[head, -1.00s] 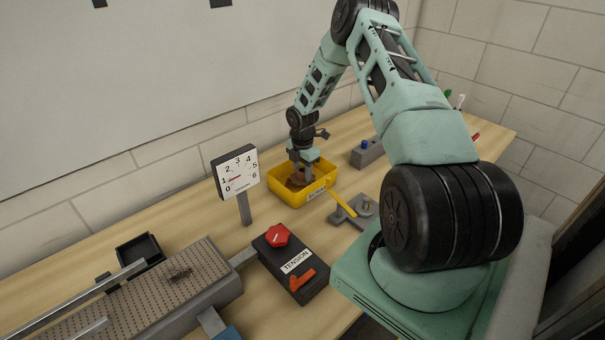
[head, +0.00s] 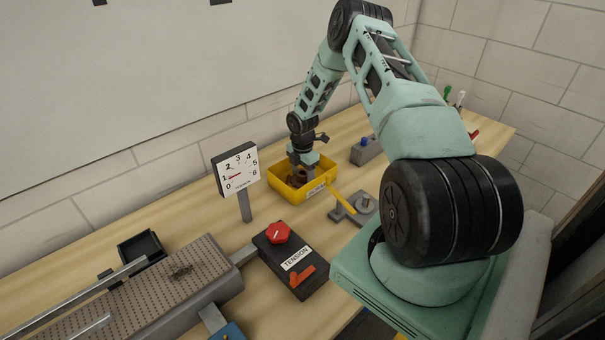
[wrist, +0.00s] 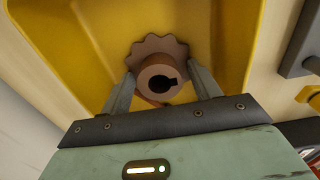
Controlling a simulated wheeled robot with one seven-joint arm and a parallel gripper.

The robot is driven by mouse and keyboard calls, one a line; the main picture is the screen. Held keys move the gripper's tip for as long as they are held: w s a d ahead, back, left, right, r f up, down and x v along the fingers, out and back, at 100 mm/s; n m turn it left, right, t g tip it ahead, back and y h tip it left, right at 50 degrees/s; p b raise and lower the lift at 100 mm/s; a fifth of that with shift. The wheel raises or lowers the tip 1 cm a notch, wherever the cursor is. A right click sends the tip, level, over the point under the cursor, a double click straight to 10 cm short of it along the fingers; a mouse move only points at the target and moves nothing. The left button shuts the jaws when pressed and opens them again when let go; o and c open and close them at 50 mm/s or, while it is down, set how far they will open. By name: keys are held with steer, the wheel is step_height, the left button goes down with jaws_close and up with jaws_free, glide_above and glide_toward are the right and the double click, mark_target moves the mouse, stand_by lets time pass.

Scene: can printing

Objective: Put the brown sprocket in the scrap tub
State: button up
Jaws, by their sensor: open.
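The brown sprocket (wrist: 146,52) is toothed, with a round hub and a dark keyed bore facing the wrist camera. It is inside the yellow scrap tub (wrist: 75,50), between my fingers. In the head view the tub (head: 288,198) stands on the bench, and only a little brown shows past my fingers. My gripper (head: 299,178) reaches down into the tub from above. Its jaws are open, with one finger on either side of the hub. I cannot tell whether the sprocket rests fully on the tub floor.
A yellow-handled grey fixture (head: 364,204) stands right of the tub, and a grey block with a blue knob (head: 366,150) behind it. A gauge on a post (head: 237,171) stands to the left. The tension box (head: 290,262) and perforated bed (head: 165,290) are nearer.

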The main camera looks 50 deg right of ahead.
step_height(320, 180, up, 12)
steer(key=b, duration=0.4)
steer(key=shift+r+b, duration=0.15)
steer(key=shift+b, duration=0.15)
steer(key=s+a+r+m+t, duration=0.1)
steer(key=s+a+r+m, duration=0.1)
steer(key=a+r+m, duration=0.45)
steer(key=s+a+r+m, duration=0.1)
steer(key=s+a+r, duration=0.2)
steer(key=a, duration=0.7)
steer(key=s+a+r+m+t, duration=0.2)
steer(key=s+a+r+m, duration=0.2)
steer(key=s+a+m, duration=0.6)
steer(key=s+a+f+n+g+b, duration=0.1)
steer(key=s+a+f+n+b, duration=0.1)
steer(key=s+a, duration=0.5)
steer(key=s+a+f+n+g+b, duration=0.2)
steer(key=s+a+n+b, duration=0.2)
steer(key=a, duration=0.8)
steer(key=s+n, duration=0.2)
steer(key=s, duration=0.1)
steer(key=shift+s+y, duration=0.25)
steer(key=shift+y, duration=0.05)
